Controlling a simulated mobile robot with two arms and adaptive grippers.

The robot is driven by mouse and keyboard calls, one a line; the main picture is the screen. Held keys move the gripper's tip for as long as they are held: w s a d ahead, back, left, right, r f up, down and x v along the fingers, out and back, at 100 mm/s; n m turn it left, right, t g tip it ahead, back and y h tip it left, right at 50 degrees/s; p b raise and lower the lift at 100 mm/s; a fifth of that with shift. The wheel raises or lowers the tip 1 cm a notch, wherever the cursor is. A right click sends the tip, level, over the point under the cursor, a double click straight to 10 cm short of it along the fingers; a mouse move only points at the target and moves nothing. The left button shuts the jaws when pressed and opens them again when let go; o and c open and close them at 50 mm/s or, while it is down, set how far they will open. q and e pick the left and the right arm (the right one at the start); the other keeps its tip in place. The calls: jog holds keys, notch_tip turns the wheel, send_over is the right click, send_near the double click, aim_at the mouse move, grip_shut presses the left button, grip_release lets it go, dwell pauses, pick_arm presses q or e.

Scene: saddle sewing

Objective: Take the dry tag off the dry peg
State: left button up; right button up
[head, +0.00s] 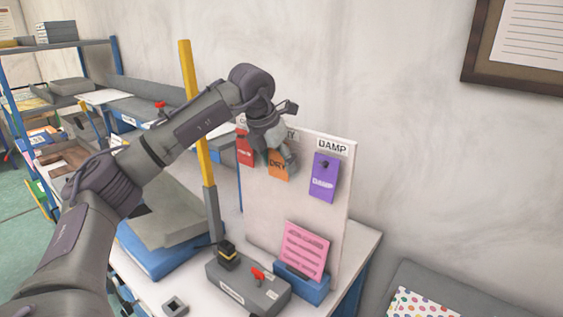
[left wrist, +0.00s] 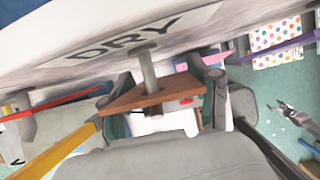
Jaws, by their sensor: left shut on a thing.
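The orange dry tag (head: 278,168) hangs in front of the white board, with my left gripper (head: 279,152) shut on its upper part. In the left wrist view the tag (left wrist: 125,101) lies edge-on between the fingers of my left gripper (left wrist: 165,97). The grey dry peg (left wrist: 148,70) sticks out from the board below the DRY label (left wrist: 135,37), and its end is at the tag's hole. The tag is around the peg and stands off the board.
A red tag (head: 245,150) hangs left of the dry tag, and a purple damp tag (head: 324,178) hangs to the right. Below are a pink card (head: 304,250) in a blue holder and a grey box (head: 245,288). A yellow post (head: 188,75) stands left.

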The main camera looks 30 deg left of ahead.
pick_arm(q)
jog(key=shift+s+r, duration=0.1)
jog(key=shift+s, duration=0.2)
jog(key=shift+s+a+r+b, duration=0.15)
jog(key=shift+s+b, duration=0.15)
jog(key=shift+s, duration=0.5)
jog(key=s+b, duration=0.2)
jog(key=s, duration=0.4)
jog(key=shift+a+r, duration=0.15)
jog(key=shift+a, duration=0.05)
dwell(0.7)
jog(key=shift+s, duration=0.15)
